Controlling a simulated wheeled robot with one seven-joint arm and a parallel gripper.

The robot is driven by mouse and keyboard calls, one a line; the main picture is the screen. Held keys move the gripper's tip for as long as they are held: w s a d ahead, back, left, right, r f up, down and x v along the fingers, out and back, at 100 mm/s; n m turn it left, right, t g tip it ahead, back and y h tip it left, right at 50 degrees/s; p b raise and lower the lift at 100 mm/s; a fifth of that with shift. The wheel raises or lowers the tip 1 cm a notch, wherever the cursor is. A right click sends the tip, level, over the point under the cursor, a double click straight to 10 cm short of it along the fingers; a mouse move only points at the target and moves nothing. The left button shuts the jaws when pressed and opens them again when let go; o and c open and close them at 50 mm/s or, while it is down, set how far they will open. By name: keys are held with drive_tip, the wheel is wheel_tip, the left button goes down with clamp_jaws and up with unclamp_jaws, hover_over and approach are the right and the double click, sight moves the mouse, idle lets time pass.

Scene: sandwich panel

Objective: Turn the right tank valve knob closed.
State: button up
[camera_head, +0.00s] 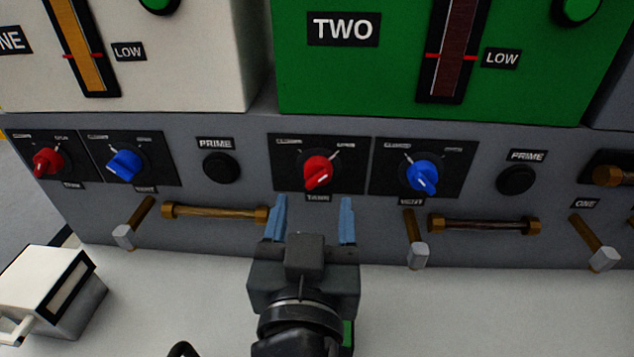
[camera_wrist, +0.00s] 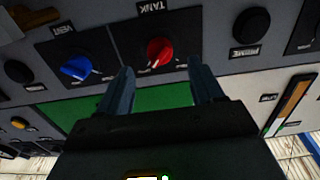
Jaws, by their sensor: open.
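The right tank valve knob (camera_head: 317,172) is red and sits on a black plate labelled TANK, below the green TWO panel. Its long axis tilts to the upper right, toward the right-hand mark on the plate. My gripper (camera_head: 312,206) is open and empty, just in front of and slightly below the knob, with one finger to each side. In the wrist view, which is upside down, the red knob (camera_wrist: 159,51) lies beyond and between the open fingertips (camera_wrist: 161,68). The fingers appear apart from it.
A blue knob (camera_head: 421,178) is right of the red one, and a PRIME button (camera_head: 221,167) is left. Brass handles (camera_head: 214,213) (camera_head: 482,224) and levers (camera_head: 413,226) stick out below. Another red knob (camera_head: 47,161) is far left. A white box (camera_head: 45,285) stands lower left.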

sight(316, 183)
drive_tip(key=w, duration=0.6)
drive_tip(key=shift+d+p, duration=0.1)
drive_tip(key=shift+p, duration=0.3)
drive_tip(key=c, duration=1)
